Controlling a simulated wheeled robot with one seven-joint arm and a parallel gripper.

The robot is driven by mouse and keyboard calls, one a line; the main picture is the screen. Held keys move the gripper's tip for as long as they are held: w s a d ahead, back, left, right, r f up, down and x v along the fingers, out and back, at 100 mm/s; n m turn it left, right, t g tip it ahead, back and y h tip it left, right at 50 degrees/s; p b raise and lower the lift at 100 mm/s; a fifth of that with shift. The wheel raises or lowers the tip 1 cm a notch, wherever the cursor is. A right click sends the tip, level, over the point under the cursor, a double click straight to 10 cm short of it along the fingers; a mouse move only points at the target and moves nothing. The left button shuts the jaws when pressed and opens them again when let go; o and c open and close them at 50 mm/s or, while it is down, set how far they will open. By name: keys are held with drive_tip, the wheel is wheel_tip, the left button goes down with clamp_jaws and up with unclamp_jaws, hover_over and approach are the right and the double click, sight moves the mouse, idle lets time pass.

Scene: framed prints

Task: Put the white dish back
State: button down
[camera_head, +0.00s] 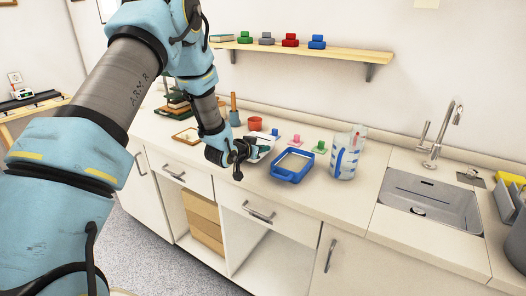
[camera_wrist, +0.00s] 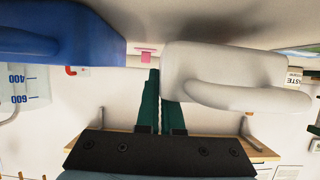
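The white dish (camera_head: 264,143) is at my gripper over the counter, just left of the blue tray in the head view. In the wrist view the white dish (camera_wrist: 222,75) looms large, right of the finger tips, with a rounded handle-like lip. My gripper (camera_head: 243,152) has its two dark green fingers close together; in the wrist view (camera_wrist: 160,85) the dish hides the right finger's tip. The fingers look shut on the dish's edge, though the contact itself is hidden. Whether the dish touches the counter is not clear.
A blue tray (camera_head: 287,178) with a pale inside stands close right of the dish; a blue-marked beaker (camera_head: 344,157) is beyond it. Pink and green pieces (camera_head: 320,147) lie behind. An orange cup (camera_head: 255,123) is at the back. The sink (camera_head: 432,200) is farther right; a shelf (camera_head: 300,51) hangs above.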

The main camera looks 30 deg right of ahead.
drive_tip(key=shift+f, duration=0.9)
drive_tip(key=shift+f, duration=0.1)
drive_tip(key=c, duration=1.1)
unclamp_jaws()
